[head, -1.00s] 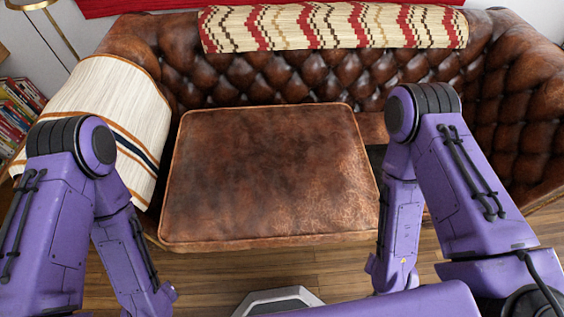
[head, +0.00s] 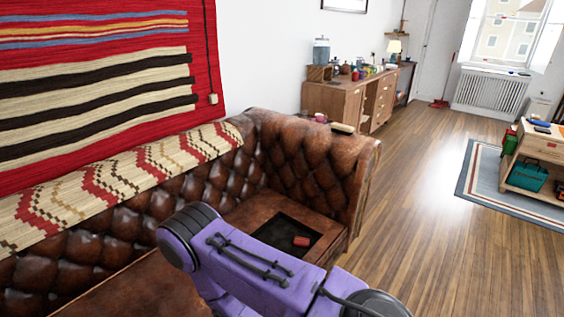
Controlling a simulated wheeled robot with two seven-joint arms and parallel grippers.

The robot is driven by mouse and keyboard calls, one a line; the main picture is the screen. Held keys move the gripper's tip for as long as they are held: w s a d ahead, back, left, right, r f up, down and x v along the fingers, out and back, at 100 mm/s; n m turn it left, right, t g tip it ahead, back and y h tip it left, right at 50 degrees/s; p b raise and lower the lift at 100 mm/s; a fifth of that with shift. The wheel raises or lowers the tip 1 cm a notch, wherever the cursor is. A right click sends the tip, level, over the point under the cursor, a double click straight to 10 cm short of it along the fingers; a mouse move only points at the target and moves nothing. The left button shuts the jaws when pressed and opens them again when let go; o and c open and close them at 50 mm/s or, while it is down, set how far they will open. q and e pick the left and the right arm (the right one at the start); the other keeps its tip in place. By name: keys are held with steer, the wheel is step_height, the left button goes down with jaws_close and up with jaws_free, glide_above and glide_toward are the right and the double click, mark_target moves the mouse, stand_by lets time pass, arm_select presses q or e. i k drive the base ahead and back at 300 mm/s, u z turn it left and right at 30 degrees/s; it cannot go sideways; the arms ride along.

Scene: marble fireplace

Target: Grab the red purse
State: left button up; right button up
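A small red object (head: 301,241), too small to identify surely as the red purse, lies in a dark square recess or tray (head: 276,234) on the brown leather sofa seat. One of my purple arms crosses the lower middle of the head view, in front of the sofa (head: 160,285) and just left of and below the red object. Neither gripper shows in this view, so I cannot see what they hold.
A patterned throw (head: 120,185) covers the sofa back. A wooden sideboard (head: 345,105) with several items stands against the wall. Open wooden floor (head: 425,200) lies right of the sofa. A small table (head: 545,150) with a teal bag (head: 526,175) stands on a rug (head: 480,180).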

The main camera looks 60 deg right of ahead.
mark_target(298, 241)
steer(key=u, duration=0.05)
steer(key=k, duration=0.7)
steer(key=z, duration=1.8)
steer(key=i, duration=0.5)
steer(key=z, duration=0.1)
